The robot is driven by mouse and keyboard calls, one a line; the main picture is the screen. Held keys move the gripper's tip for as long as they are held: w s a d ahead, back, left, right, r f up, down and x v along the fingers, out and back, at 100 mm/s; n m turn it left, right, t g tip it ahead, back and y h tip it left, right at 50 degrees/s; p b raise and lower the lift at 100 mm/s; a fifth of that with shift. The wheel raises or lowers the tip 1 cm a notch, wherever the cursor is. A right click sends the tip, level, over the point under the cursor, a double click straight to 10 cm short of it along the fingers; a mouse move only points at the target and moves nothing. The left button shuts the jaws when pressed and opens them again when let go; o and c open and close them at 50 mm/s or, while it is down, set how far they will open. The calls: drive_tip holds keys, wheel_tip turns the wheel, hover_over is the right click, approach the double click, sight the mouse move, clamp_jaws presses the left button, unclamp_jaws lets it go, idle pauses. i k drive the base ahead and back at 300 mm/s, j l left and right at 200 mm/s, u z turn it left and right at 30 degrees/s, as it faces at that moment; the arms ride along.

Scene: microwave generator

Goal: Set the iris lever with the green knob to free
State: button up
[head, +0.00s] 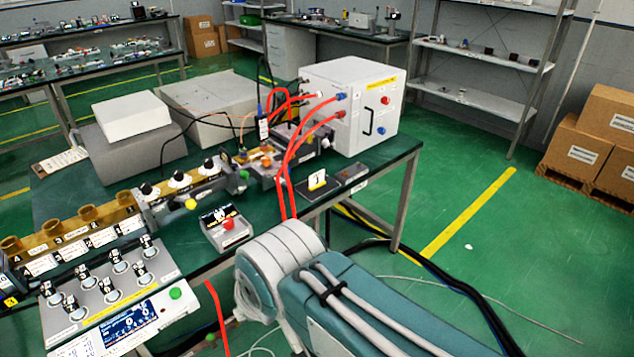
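A small green knob (243,174) shows at the right end of the brass-and-grey waveguide assembly (185,188) on the green-topped bench. A yellow knob (191,203) sits lower and to its left on the same assembly. The iris lever's arm and its marked positions are too small to read, so I cannot tell its setting. My arm (290,262) reaches in from the lower right, in front of the bench edge. My gripper is not visible, and nothing is seen touching the green knob.
A control panel with several switches and a green button (175,293) stands at the lower left. A small box with a red button (228,224) lies near the front edge. Red hoses (290,160) run from the white cabinet (352,105) across the bench and hang over its edge.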

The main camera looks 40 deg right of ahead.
sight(244, 174)
drive_tip(key=u, duration=1.5)
drive_tip(key=i+j+u, duration=0.25)
drive_tip(key=i, duration=0.3)
drive_tip(key=i+j+u, duration=0.25)
drive_tip(key=i, duration=0.35)
drive_tip(key=l+z, duration=0.1)
drive_tip(key=z, duration=3.25)
